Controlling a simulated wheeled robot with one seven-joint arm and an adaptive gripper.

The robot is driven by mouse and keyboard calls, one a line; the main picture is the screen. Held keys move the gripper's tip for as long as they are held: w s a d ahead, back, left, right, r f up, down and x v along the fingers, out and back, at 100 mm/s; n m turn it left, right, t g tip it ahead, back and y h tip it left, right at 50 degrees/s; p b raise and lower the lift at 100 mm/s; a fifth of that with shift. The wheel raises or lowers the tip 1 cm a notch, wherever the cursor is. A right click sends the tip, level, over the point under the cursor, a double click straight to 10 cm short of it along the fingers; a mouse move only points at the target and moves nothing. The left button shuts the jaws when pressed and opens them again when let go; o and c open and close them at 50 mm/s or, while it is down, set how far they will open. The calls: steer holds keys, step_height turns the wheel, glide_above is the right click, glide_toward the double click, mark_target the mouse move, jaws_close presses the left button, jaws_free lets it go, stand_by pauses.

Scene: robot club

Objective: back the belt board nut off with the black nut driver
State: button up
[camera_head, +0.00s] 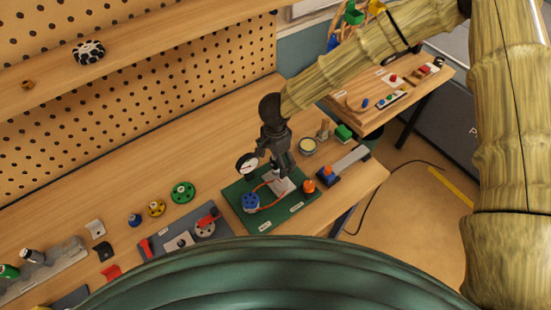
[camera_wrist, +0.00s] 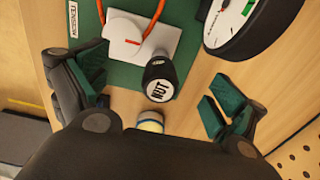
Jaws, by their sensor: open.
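The green belt board (camera_head: 238,213) lies on the bench, with an orange belt, a blue pulley (camera_head: 251,203) and a white plate (camera_head: 282,185). The black nut driver (camera_wrist: 157,73), its round white end label reading NUT, stands at the plate's edge in the wrist view. The driver hides whatever is under it; I cannot see the nut. My gripper (camera_head: 273,170) is over the back of the board. It is open, its green-padded fingers (camera_wrist: 155,95) spread to either side of the driver, with gaps on both sides.
A dial gauge (camera_head: 247,163) stands close beside my gripper and in the wrist view (camera_wrist: 238,18). An orange knob (camera_head: 309,186) is on the board's right. The pegboard wall (camera_head: 140,90) rises behind.

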steer(key=shift+r, duration=0.1)
stand_by(0.4)
steer(key=shift+r, duration=2.65)
steer(key=shift+o, duration=0.4)
step_height(320, 180, up, 12)
